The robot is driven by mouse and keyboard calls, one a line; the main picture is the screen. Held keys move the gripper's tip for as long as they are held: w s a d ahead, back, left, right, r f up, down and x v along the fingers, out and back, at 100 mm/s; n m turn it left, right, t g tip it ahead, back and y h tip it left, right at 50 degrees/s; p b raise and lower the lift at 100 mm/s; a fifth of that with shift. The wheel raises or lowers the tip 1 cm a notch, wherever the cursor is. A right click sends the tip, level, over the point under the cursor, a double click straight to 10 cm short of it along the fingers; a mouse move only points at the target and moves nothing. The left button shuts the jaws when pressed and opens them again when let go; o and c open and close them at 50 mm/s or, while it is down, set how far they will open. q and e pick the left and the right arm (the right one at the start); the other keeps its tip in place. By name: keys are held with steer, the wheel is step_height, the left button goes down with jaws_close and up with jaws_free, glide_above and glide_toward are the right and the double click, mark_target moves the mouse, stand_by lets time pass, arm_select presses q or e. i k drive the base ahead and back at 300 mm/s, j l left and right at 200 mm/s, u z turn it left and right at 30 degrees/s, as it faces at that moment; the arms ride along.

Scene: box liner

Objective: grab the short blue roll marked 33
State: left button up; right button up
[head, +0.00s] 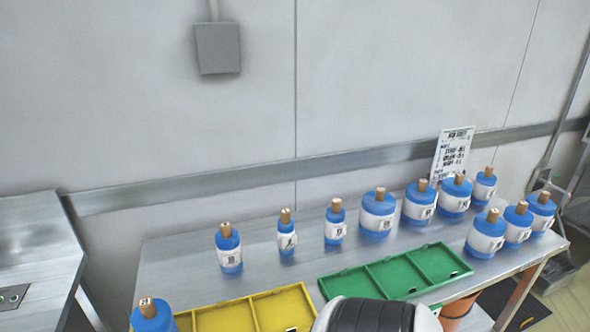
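Several blue rolls with white labels and brown core ends stand on the metal table (185,262). The label numbers are too small to read, so I cannot tell which roll is marked 33. Toward the left stand a roll (229,250), a thin roll (287,236) and another slim roll (335,225). Wider rolls stand to the right, including one at the middle (377,213) and a short one at the front right (485,236). Another roll (152,316) is cut off at the bottom left. Neither gripper shows; a black and white part of mine is at the bottom edge.
A yellow divided tray (222,318) and a green divided tray (396,270) lie along the table's front, both looking empty. A printed sign (453,155) stands behind the rolls by the wall. A separate metal counter (35,235) is at left.

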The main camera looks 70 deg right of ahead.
mark_target(519, 220)
steer(key=z, duration=3.6)
steer(key=i+z, duration=0.1)
steer(key=i+l, duration=0.05)
steer(key=i, duration=0.05)
